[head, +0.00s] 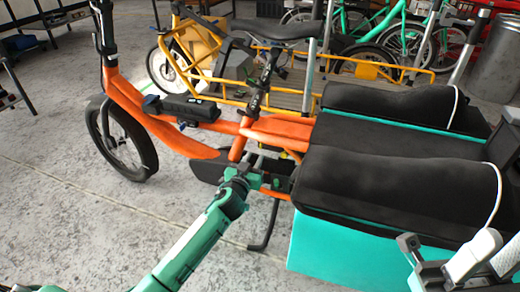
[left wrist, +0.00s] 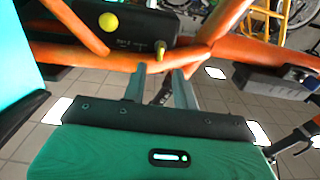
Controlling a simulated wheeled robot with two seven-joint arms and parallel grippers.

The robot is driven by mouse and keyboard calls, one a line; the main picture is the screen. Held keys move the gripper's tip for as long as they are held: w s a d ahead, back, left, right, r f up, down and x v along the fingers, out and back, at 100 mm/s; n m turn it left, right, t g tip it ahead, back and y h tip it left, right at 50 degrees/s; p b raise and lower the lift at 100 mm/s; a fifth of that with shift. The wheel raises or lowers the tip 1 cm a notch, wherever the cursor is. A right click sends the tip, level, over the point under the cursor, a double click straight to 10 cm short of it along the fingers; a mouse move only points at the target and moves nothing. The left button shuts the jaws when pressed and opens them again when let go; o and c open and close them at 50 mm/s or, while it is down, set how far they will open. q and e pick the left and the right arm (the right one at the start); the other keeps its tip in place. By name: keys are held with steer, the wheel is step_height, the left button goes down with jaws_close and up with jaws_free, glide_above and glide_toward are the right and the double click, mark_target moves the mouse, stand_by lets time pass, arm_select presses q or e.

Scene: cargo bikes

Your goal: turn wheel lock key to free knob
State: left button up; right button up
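In the left wrist view a black lock box (left wrist: 135,35) is fixed by the bike's orange frame. A round yellow knob (left wrist: 108,22) sits on its face, and a small brass-coloured key (left wrist: 160,46) stands out to the right of it. My left gripper (left wrist: 160,72) has two grey fingers apart with an empty gap. Their tips point toward the key, short of it as far as I can tell. In the head view my left gripper (head: 262,166) is beside the orange frame, hiding the key and knob. My right gripper (head: 414,262) is low at the right, away from the lock.
The orange cargo bike (head: 190,150) has black seat pads (head: 395,175) over a teal box (head: 345,255) at the right. A kickstand (head: 265,230) reaches the floor near my left arm. A yellow-framed bike stands behind. The floor at the left is clear.

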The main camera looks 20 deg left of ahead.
mark_target(262, 143)
arm_select(q)
steer(key=w+b, duration=0.1)
steer(key=w, duration=0.6)
steer(key=shift+b, duration=0.35)
steer(key=shift+d, duration=0.1)
jaws_close()
